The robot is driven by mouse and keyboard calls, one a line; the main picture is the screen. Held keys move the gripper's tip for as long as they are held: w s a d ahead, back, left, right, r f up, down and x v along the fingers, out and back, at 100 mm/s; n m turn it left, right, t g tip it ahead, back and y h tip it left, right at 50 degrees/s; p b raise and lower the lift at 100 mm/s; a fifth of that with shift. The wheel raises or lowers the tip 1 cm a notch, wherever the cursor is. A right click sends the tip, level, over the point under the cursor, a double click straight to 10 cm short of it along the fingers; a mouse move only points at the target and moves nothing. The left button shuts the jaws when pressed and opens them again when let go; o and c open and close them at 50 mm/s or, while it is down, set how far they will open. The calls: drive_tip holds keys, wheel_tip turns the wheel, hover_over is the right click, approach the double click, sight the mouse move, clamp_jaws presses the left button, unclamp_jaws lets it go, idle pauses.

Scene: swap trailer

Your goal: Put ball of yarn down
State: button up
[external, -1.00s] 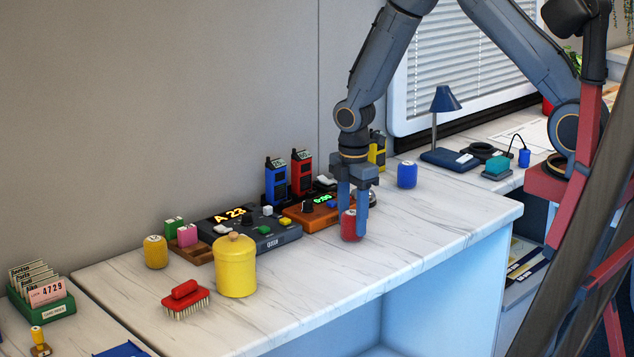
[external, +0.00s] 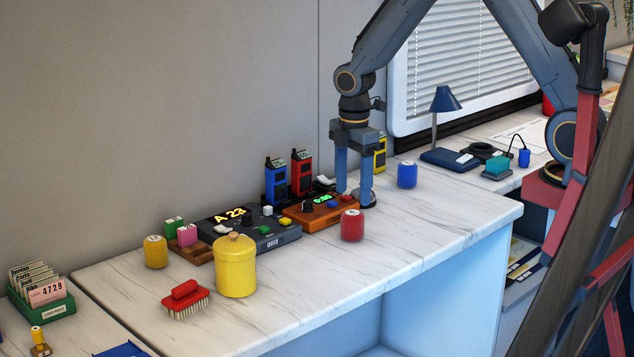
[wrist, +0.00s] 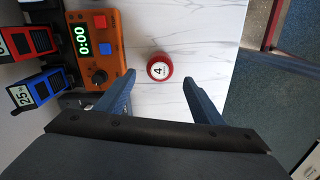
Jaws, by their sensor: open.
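My gripper (external: 354,196) is open and empty, raised above the white marble counter (external: 420,225). A red cylinder-shaped thing (external: 351,226) stands upright on the counter, below and apart from the fingertips. In the wrist view the red thing (wrist: 159,67) shows a white top marked 4, just beyond my open gripper (wrist: 160,84). I see nothing that is plainly a ball of yarn; whether the red thing is it, I cannot tell.
An orange timer box (external: 322,213) stands close left of the red thing. A blue cylinder (external: 407,174) stands to its right, a yellow canister (external: 236,268) and a red brush (external: 186,299) to its left. The counter front right of the red thing is clear.

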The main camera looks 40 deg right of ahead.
sight(353, 212)
wheel_tip(353, 212, up, 4)
drive_tip(key=s+d+m, duration=1.4)
drive_tip(key=s+m, duration=0.2)
drive_tip(key=s, duration=0.1)
drive_tip(key=shift+r+t+b, duration=0.15)
drive_tip(key=shift+t+b, duration=0.15)
drive_tip(key=shift+t, duration=0.1)
drive_tip(key=a+f+b, duration=0.2)
drive_tip(key=f+b, duration=0.2)
drive_tip(key=b, duration=0.2)
drive_tip(key=a+f+n+b, duration=0.1)
drive_tip(key=a+f+b, duration=0.2)
drive_tip(key=b, duration=0.4)
drive_tip(key=a+f+n+b, duration=0.1)
drive_tip(key=a+f+b, duration=0.1)
drive_tip(key=f+b, duration=0.3)
drive_tip(key=shift+w+a+f+g+y+b, duration=0.25)
drive_tip(key=shift+a+g+y+b, duration=0.1)
drive_tip(key=shift+b, duration=0.7)
drive_tip(key=shift+s+a+f+b, duration=0.2)
drive_tip(key=shift+a+f+b, duration=0.2)
drive_tip(key=shift+b, duration=0.45)
drive_tip(key=shift+o, duration=0.5)
